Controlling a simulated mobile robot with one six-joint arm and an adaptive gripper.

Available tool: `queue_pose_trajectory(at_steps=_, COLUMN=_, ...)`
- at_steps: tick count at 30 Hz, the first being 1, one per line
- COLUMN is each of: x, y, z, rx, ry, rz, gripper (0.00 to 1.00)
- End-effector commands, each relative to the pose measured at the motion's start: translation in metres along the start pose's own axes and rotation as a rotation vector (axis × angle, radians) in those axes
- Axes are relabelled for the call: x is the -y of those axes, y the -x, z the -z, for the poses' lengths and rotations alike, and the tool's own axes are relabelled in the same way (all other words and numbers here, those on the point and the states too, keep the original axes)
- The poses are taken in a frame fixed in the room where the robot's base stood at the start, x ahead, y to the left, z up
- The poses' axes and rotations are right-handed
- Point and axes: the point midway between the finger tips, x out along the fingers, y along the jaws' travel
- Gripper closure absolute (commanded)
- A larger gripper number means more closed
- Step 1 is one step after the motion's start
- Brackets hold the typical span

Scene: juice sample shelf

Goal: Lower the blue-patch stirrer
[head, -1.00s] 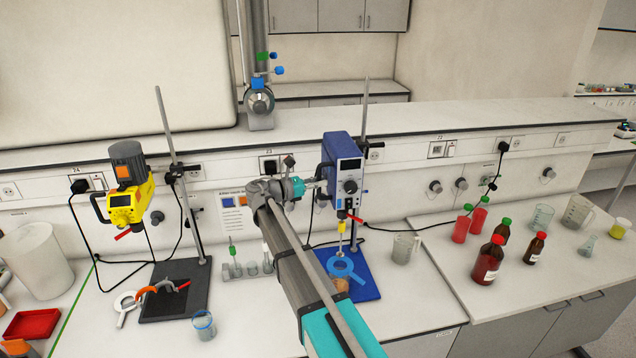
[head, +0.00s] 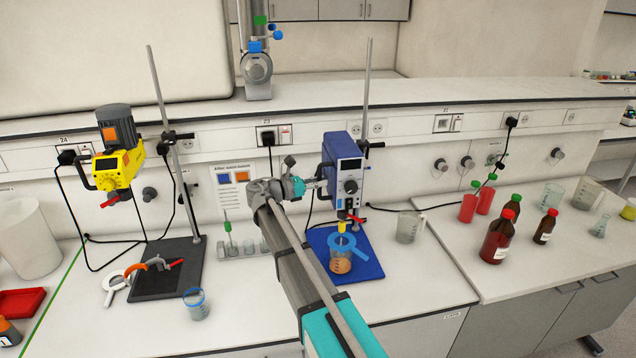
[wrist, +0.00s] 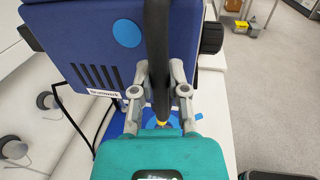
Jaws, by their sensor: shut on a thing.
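The blue stirrer (head: 344,160) is clamped on an upright rod (head: 367,100) over a blue base plate (head: 364,262). The wrist view shows a round blue patch (wrist: 127,33) on its dark blue housing. My gripper (wrist: 158,75) is shut on the stirrer's black handle (wrist: 157,45); in the head view my gripper (head: 313,185) is at the stirrer's left side. Under the stirrer, a beaker (head: 341,262) with orange contents stands on the base plate. A blue ring (head: 345,243) is at its top. The yellow part (head: 341,227) below the stirrer sits close above the ring. The shaft's lower end is hard to see.
A yellow stirrer (head: 118,160) with its own stand is at the left. A small beaker (head: 195,304) stands at the front, a larger beaker (head: 409,227) to the right. Red and brown bottles (head: 497,236) stand on the right bench. Cables hang along the wall.

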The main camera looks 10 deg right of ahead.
Motion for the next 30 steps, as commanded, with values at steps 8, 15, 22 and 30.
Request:
queue_pose_trajectory(at_steps=8, x=0.001, y=0.0, z=0.035, rx=-0.004, ry=0.0, rz=0.001, gripper=1.0)
queue_pose_trajectory(at_steps=15, x=0.001, y=0.0, z=0.044, rx=-0.005, ry=0.0, rz=0.002, gripper=1.0)
queue_pose_trajectory(at_steps=22, x=0.002, y=0.0, z=0.044, rx=-0.007, ry=0.0, rz=0.003, gripper=1.0)
queue_pose_trajectory(at_steps=30, x=0.002, y=0.0, z=0.044, rx=-0.006, ry=0.0, rz=0.004, gripper=0.63)
